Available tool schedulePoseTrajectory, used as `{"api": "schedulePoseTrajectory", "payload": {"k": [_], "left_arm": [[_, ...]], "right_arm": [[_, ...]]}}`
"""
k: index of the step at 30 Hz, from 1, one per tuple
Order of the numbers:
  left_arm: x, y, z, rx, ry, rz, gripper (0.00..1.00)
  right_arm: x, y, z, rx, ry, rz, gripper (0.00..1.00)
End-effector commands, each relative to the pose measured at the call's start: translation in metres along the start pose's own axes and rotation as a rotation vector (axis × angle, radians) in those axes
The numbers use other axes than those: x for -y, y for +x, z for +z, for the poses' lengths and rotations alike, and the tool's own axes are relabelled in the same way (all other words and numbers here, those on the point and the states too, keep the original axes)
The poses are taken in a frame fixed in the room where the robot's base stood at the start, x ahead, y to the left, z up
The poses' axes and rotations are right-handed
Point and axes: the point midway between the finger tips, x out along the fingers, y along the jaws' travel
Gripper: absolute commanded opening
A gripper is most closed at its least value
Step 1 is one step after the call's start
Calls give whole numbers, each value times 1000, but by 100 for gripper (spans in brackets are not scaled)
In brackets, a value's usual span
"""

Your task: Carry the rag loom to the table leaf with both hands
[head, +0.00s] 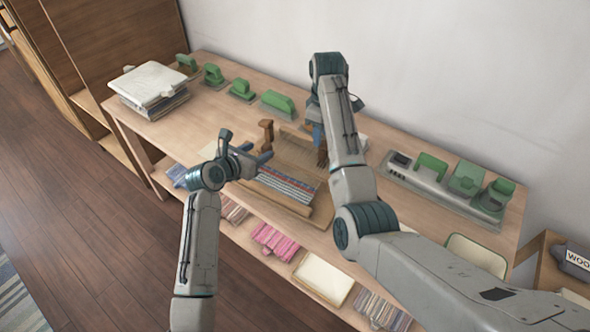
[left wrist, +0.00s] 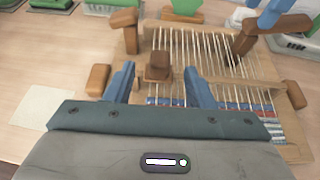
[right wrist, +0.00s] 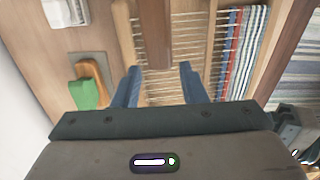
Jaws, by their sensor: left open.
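The rag loom (head: 293,163) lies on the wooden table, with pale warp threads, a red, blue and white woven band and brown upright posts. My left gripper (head: 262,155) is open at the loom's left side; in the left wrist view its fingers (left wrist: 160,85) stand on either side of a small brown block (left wrist: 158,67). My right gripper (head: 319,143) is over the loom's right side near a brown post; in the right wrist view its fingers (right wrist: 159,80) are apart, with a brown post (right wrist: 153,35) in line between them. I cannot tell which part of the table is the leaf.
Several green tools (head: 277,102) line the table's back edge, with a grey rack of green pieces (head: 440,180) at the right. A lower shelf holds pink rags (head: 274,241). The table between the cloth and the loom is clear.

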Motion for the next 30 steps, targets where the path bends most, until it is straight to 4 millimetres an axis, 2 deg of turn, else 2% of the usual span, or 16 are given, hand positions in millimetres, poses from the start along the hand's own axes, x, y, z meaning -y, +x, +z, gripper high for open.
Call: {"api": "schedulePoseTrajectory", "payload": {"k": [6, 18, 24, 30], "left_arm": [[0, 26, 0, -1, 0, -1, 49], [0, 68, 0, 0, 0, 0, 49], [0, 80, 0, 0, 0, 0, 49], [0, 84, 0, 0, 1, 0, 49]], "right_arm": [[0, 27, 0, 1, 0, -2, 38], [0, 68, 0, 1, 0, -1, 38], [0, 80, 0, 0, 0, 0, 38], [0, 84, 0, 0, 0, 0, 38]]}}
